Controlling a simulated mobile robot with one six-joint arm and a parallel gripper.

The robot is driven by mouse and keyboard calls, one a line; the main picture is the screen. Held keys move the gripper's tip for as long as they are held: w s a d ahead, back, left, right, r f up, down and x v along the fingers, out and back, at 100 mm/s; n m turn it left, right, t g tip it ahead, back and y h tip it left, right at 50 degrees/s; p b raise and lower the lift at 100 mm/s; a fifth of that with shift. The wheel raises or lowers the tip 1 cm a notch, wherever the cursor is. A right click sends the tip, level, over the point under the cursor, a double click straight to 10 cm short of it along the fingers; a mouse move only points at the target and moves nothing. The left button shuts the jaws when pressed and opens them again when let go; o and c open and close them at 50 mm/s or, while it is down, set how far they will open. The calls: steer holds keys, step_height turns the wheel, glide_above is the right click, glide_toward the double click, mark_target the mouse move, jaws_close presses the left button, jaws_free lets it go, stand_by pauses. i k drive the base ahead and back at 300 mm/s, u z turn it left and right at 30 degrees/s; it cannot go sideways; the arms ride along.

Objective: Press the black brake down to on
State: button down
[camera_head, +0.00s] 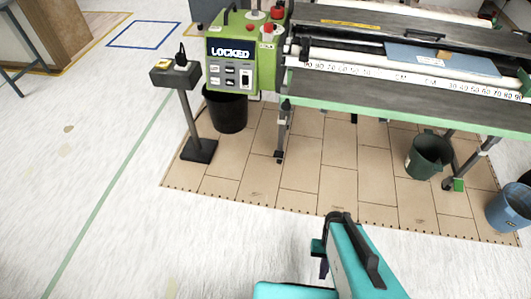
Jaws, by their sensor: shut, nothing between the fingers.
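A small black stand (187,110) on a square foot stands left of the machine. On its top are an upright black lever (181,56) and a small yellow piece (162,65). The lever may be the black brake; no label on it is readable. My teal arm reaches up from the bottom edge. My gripper (322,267), small and dark, is shut and empty at the bottom centre, well apart from the stand and the machine. Its fingertips are partly hidden and hard to make out.
The green control box (214,84) shows "LOCKED" and has several buttons. The pasting machine (395,102) stands on legs over a tan tiled mat (310,185). A black bin (228,112), green bucket (428,157) and blue bucket (509,209) stand nearby. White floor at left is clear.

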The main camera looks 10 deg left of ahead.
mark_target(278, 154)
steer(key=u, duration=1.65)
steer(key=i, duration=1.3)
steer(key=u, duration=0.15)
steer(key=k, duration=0.1)
steer(key=z, duration=0.05)
